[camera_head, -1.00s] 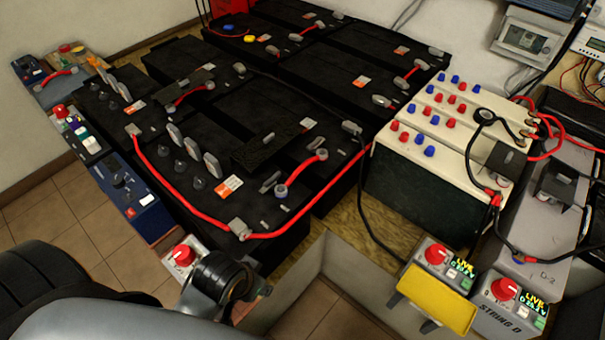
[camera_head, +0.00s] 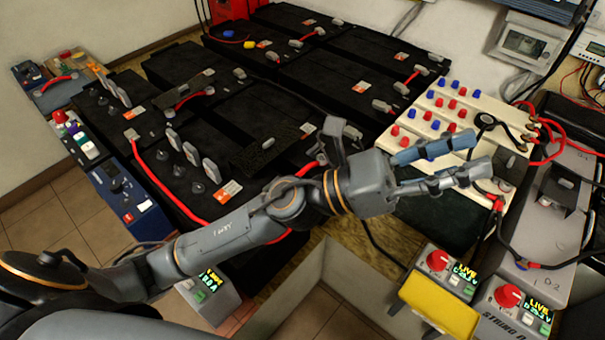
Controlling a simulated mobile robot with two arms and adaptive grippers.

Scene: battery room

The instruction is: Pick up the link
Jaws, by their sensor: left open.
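My left gripper (camera_head: 481,156) reaches in from the left. Its blue-padded fingers are apart and empty, over or in front of the cream-topped batteries (camera_head: 445,108). Several connecting pieces show, and I cannot tell which is the link. Another red piece (camera_head: 413,75) joins black batteries at upper right. A long red cable (camera_head: 150,172) runs along the front black batteries, partly hidden by my arm. A black lead (camera_head: 470,148) with a round end lies on the cream batteries, close to my fingertips. My right gripper is not seen.
Black batteries (camera_head: 330,80) fill the middle. A yellow piece (camera_head: 438,307) stands before a red-knobbed box (camera_head: 438,262); a second such box (camera_head: 509,297) is beside it. Grey batteries (camera_head: 545,225) stand at right. Tiled floor shows at lower left.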

